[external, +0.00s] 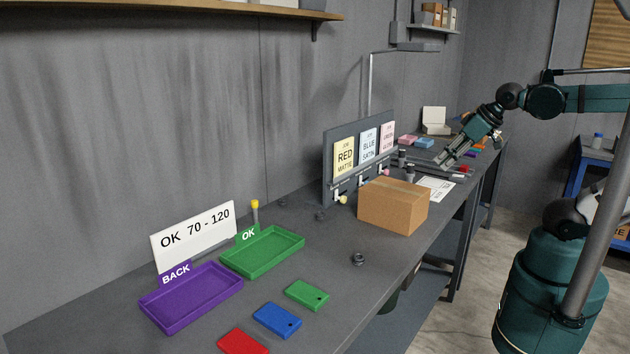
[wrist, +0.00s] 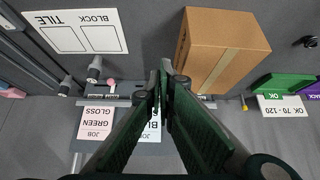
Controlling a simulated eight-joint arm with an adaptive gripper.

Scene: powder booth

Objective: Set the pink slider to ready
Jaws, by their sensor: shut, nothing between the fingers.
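The pink slider knob (external: 387,172) shows small in the external view, low on the upright grey card board (external: 328,165), below the pink GREEN GLOSS card (external: 387,138). That card also shows upside down in the wrist view (wrist: 98,120). My gripper (external: 440,165) is shut and empty, in front of and to the right of the board in the external view. Its fingertips meet mid-frame in the wrist view (wrist: 161,88), covering part of the BLUE SATIN card (wrist: 151,131).
A cardboard box (external: 392,207) stands close in front of the board. Grey posts (wrist: 95,68) stand near the pink card. A BLOCK/TILE sheet (wrist: 76,32) lies on the bench. Green (external: 262,268) and purple trays (external: 190,320) stand at the near end.

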